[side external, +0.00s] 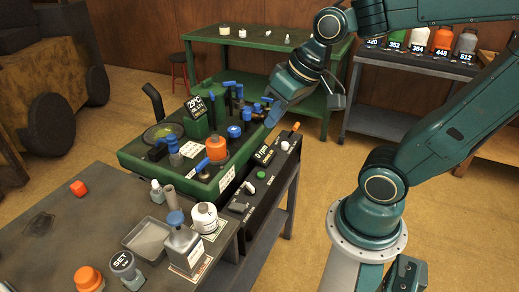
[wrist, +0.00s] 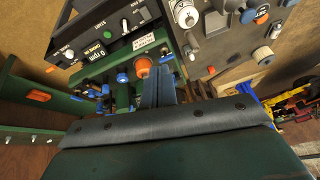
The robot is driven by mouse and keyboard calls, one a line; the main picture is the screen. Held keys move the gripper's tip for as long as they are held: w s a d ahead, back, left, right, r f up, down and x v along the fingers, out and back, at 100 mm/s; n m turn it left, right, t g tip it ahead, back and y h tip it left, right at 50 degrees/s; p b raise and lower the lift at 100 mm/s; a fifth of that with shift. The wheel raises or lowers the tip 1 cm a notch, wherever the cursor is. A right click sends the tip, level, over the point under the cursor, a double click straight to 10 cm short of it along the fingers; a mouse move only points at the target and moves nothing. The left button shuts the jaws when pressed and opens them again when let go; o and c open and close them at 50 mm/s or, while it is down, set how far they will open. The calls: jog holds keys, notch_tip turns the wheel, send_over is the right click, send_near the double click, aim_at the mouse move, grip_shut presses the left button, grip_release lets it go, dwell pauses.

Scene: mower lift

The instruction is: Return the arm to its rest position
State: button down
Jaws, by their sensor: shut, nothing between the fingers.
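My arm shows in the side external view, rising from its round base at the right and reaching left at the top of the picture. My gripper (side external: 274,117) hangs tilted downward at the right end of the green machine (side external: 190,190), above the black control panel (side external: 265,160). In the wrist view my gripper (wrist: 158,86) shows its fingers together with nothing between them. The machine carries blue valves, pipes and an orange cap (side external: 217,148). The same orange cap shows just left of the fingers in the wrist view (wrist: 142,66). I cannot tell the exact gap between fingertips and panel.
A grey table (side external: 100,215) with bottles and a tray stands at the front left. A green table (side external: 275,60) stands behind the machine. A shelf with numbered bottles (side external: 415,45) is at the back right, behind my arm. Open floor (side external: 310,230) lies between the panel and my base.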

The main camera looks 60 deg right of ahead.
jog(key=s, duration=0.1)
jog(key=s+r+n, duration=0.1)
jog(key=s, duration=0.1)
jog(key=s+a+r+n, duration=0.1)
jog(key=s, duration=0.1)
jog(key=shift+r, duration=0.1)
